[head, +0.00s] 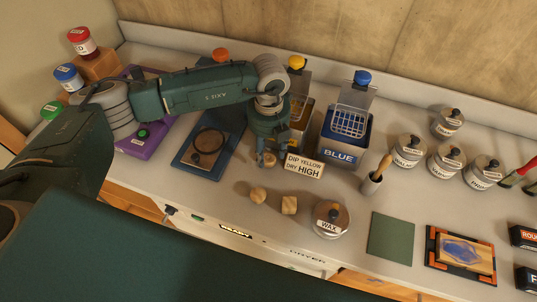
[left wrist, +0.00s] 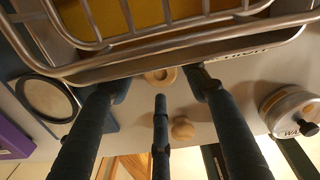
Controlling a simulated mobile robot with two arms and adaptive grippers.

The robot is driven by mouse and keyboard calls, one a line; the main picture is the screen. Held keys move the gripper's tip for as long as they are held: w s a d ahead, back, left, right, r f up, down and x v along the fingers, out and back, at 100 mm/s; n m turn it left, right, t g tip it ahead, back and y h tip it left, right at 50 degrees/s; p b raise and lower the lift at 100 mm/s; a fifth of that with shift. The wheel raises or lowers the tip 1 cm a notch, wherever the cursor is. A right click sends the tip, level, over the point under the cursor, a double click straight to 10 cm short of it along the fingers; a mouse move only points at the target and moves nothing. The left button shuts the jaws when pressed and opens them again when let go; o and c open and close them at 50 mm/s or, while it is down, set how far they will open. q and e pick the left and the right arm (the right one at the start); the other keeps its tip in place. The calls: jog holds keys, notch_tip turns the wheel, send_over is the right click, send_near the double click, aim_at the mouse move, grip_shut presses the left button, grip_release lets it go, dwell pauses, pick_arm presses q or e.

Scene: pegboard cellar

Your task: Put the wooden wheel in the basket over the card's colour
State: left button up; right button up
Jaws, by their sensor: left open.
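The wooden wheel (head: 270,160), a small pale ring, is at my left gripper's fingertips, on the counter. It also shows between the fingertips in the left wrist view (left wrist: 160,76). My left gripper (head: 264,160) is open and points down; whether its fingers touch the wheel is unclear. The card (head: 304,166) reads "DIP YELLOW DRY HIGH" and stands just right of it. The yellow vat (head: 303,108) is partly hidden behind my arm. A wire basket (left wrist: 137,45) over yellow fills the top of the left wrist view. My right gripper is not in view.
A blue vat (head: 342,155) with its own wire basket (head: 349,121) stands right of the yellow one. A wooden ball (head: 257,195), wooden cube (head: 289,205) and wax tin (head: 330,221) lie in front. A dark blue board (head: 187,158) lies left.

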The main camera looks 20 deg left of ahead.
pick_arm(q)
jog(key=shift+f, duration=1.1)
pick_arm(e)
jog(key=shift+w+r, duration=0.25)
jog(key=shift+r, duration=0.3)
pick_arm(q)
jog(key=c, duration=0.7)
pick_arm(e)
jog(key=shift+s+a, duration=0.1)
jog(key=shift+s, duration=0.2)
pick_arm(q)
jog(key=shift+r, duration=0.1)
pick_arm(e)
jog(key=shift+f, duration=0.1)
